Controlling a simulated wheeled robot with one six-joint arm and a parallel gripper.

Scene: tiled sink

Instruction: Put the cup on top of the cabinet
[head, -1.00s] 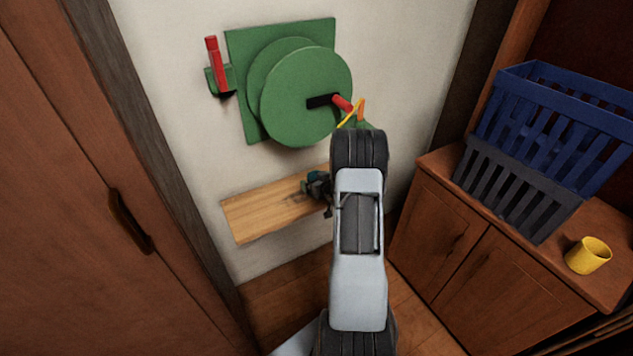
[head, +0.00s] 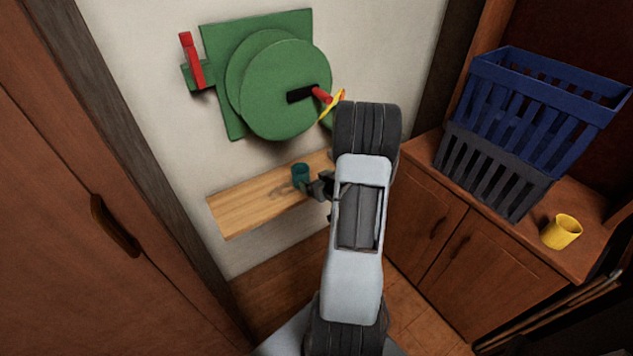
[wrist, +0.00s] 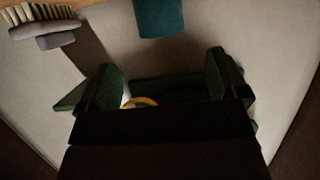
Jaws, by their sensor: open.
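A teal cup (head: 300,175) stands on the wooden wall shelf (head: 240,207). It also shows at the top of the wrist view (wrist: 160,17), beyond my fingers and partly cut off by the frame edge. My gripper (head: 318,187) is just right of the cup, partly hidden by my arm. In the wrist view its two fingers (wrist: 163,82) are spread apart with nothing gripped between them. A brown cabinet (head: 430,165) stands at the right. A yellow cup (head: 561,232) is on its top near the front right corner.
A blue crate (head: 545,110) sits on a grey crate (head: 490,170) on the cabinet, covering much of its top. A green wheel device (head: 285,90) with a red-handled crank is above the shelf. A brush (wrist: 40,22) shows in the wrist view. A wooden door (head: 50,200) is at left.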

